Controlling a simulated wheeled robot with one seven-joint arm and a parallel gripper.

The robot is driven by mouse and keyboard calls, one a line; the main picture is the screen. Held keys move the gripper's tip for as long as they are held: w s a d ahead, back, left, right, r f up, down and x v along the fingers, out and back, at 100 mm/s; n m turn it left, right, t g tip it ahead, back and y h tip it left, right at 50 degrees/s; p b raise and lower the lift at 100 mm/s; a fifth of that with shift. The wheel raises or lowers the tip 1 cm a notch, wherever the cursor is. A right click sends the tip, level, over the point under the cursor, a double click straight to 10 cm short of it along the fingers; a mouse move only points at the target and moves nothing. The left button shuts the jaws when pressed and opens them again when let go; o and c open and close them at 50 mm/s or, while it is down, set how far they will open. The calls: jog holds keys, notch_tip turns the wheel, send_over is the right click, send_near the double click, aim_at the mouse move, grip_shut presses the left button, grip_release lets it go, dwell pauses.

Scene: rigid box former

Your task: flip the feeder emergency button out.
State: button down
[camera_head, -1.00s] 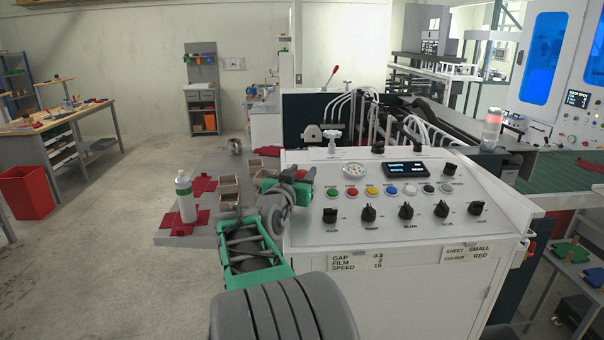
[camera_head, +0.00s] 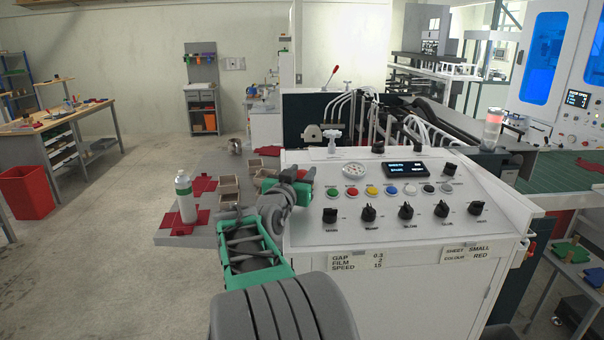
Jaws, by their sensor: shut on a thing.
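My gripper (camera_head: 302,184) is at the left edge of the white control console (camera_head: 330,233). The grey and green arm reaches up to it from the bottom of the view. The gripper is shut on what appears to be the feeder emergency button (camera_head: 302,174), of which only a small reddish bit shows at the jaws. The fingertips and most of the button are hidden by the wrist and hand, so I cannot see whether the button is in or out.
The console top bears a row of coloured buttons (camera_head: 371,191), black knobs (camera_head: 406,211), a gauge (camera_head: 355,170) and a display (camera_head: 405,169). A white bottle (camera_head: 186,200) and small boxes (camera_head: 229,185) stand left of the arm. Floor farther left is open.

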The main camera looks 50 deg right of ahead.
jog(key=shift+b, duration=0.65)
jog(key=shift+r+b, duration=0.3)
jog(key=shift+b, duration=0.1)
jog(key=shift+r, duration=0.4)
jog(key=c, duration=0.9)
grip_release()
jog(key=shift+s+a+f, duration=0.1)
jog(key=b+v, duration=0.2)
jog(key=v, duration=0.5)
jog(key=shift+a+b, duration=0.2)
jog(key=shift+b, duration=0.2)
jog(key=shift+s+a, duration=0.1)
jog(key=shift+a, duration=0.15)
